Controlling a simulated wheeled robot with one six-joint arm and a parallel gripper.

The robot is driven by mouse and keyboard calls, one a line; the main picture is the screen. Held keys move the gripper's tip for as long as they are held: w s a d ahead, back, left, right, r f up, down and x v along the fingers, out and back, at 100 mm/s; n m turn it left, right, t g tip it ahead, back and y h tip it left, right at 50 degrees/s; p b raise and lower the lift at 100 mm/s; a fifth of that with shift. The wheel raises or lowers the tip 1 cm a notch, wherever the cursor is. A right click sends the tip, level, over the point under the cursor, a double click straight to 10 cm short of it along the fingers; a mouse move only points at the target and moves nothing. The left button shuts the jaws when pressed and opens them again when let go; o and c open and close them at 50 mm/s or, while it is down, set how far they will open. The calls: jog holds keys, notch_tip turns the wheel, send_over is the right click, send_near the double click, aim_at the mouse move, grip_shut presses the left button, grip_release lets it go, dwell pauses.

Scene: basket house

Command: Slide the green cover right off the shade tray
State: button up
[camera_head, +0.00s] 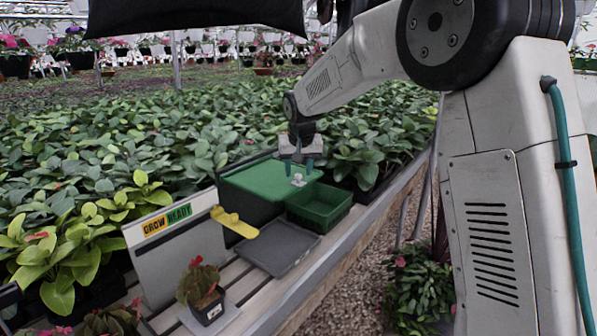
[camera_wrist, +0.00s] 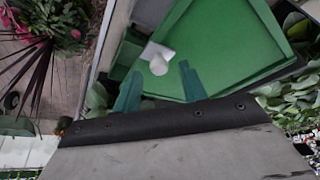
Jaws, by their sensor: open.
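The green cover (camera_head: 262,182) lies flat over the dark shade tray (camera_head: 247,207) on the bench. A small white knob (camera_head: 298,179) with a pale base sits near the cover's right edge. My gripper (camera_head: 301,166) is over that right edge, close to the knob. In the wrist view the cover (camera_wrist: 232,45) fills the upper right and the white knob (camera_wrist: 157,64) shows just beyond my gripper (camera_wrist: 158,86). The fingers are apart, one to each side of the knob in that picture. I cannot tell whether they touch it. The tray's inside is hidden.
An open green bin (camera_head: 322,208) stands right of the cover. A grey flat tray (camera_head: 280,247), a yellow scoop-like tool (camera_head: 234,222), a potted red flower (camera_head: 202,287) and a "GROW READY" sign (camera_head: 168,222) are nearer. Leafy plants (camera_head: 130,150) crowd behind and left.

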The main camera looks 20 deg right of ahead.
jog(key=shift+w+f, duration=0.2)
jog(key=shift+f, duration=0.35)
jog(key=shift+c, duration=0.3)
